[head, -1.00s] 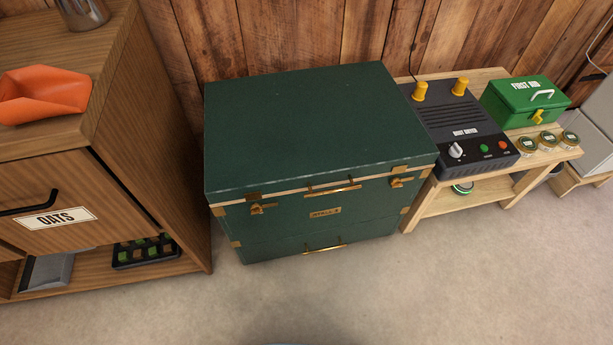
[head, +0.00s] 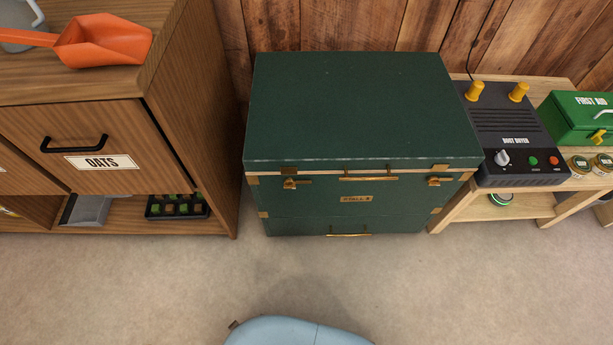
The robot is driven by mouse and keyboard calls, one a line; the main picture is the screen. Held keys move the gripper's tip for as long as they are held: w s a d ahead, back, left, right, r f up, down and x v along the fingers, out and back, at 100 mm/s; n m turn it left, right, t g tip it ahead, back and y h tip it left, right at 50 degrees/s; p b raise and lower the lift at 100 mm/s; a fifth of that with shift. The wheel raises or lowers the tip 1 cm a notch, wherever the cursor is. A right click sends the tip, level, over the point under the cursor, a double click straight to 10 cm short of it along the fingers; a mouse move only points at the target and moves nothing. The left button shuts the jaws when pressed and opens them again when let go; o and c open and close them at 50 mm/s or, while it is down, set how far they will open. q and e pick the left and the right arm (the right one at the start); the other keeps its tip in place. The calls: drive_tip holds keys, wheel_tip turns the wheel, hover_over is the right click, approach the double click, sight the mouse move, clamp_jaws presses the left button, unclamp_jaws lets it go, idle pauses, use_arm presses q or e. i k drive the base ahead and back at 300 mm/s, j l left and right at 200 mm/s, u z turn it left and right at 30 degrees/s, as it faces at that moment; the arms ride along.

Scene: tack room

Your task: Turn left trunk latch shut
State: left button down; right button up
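The dark green trunk (head: 365,115) stands on the floor against the plank wall, its lid down. Its left latch (head: 291,184) is a small brass piece on the upper left of the front, its bar pointing sideways to the right. The right latch (head: 437,182) sits on the upper right of the front and looks similar. A brass handle (head: 368,178) is at the lid's front edge, and another (head: 348,235) is low on the front. Neither of my grippers is in view.
A wooden cabinet with an OATS drawer (head: 92,150) stands close on the left, an orange scoop (head: 103,40) on top. A low bench with a boot dryer (head: 507,130) and green first aid box (head: 580,117) stands right. The floor (head: 180,290) before the trunk is clear.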

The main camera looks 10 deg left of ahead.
sight(289, 183)
drive_tip(key=k+j+u, duration=0.3)
drive_tip(key=j+u, duration=0.35)
drive_tip(key=k+j+u, duration=0.15)
drive_tip(key=j+u, duration=0.15)
drive_tip(key=j, duration=0.15)
